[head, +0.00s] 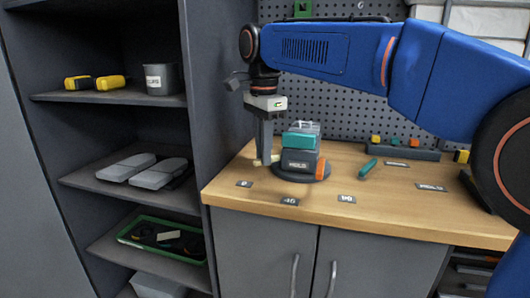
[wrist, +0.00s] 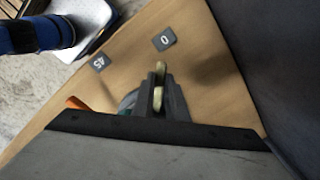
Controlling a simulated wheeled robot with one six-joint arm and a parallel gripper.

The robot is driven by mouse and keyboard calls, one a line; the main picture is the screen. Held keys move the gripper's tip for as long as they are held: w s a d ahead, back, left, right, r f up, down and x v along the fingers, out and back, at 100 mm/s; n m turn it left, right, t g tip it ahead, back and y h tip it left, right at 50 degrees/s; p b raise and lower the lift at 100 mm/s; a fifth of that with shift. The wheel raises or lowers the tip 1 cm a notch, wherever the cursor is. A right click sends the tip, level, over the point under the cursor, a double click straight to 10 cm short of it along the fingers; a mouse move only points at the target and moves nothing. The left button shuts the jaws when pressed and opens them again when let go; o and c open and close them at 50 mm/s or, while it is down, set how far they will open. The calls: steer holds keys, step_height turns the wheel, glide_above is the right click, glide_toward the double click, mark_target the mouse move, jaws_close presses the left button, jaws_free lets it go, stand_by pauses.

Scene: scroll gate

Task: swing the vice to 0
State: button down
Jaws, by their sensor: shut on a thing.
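The vice (head: 298,160) stands on the workbench on a round dark base, with teal jaws on top and an orange part on its right side. A pale bar handle (head: 275,158) sticks out at its left. My gripper (head: 265,162) points down at the vice's left side and is shut on this handle. In the wrist view the handle (wrist: 159,97) lies between my fingertips (wrist: 159,90); most of the vice is hidden. Tags on the bench read 0 (head: 244,184), 45 (head: 290,201) and 90 (head: 347,198). The 0 tag (wrist: 164,41) lies ahead of my fingertips in the wrist view.
A teal-handled tool (head: 368,168) lies right of the vice. A grey rack (head: 400,152) with small coloured pieces stands behind it. A dark shelf unit (head: 120,98) stands close on the left. The bench front (head: 390,219) around the tags is clear.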

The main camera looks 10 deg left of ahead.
steer(key=shift+w, duration=0.1)
stand_by(0.3)
steer(key=c, duration=1.8)
jaws_free()
steer(key=shift+o, duration=0.2)
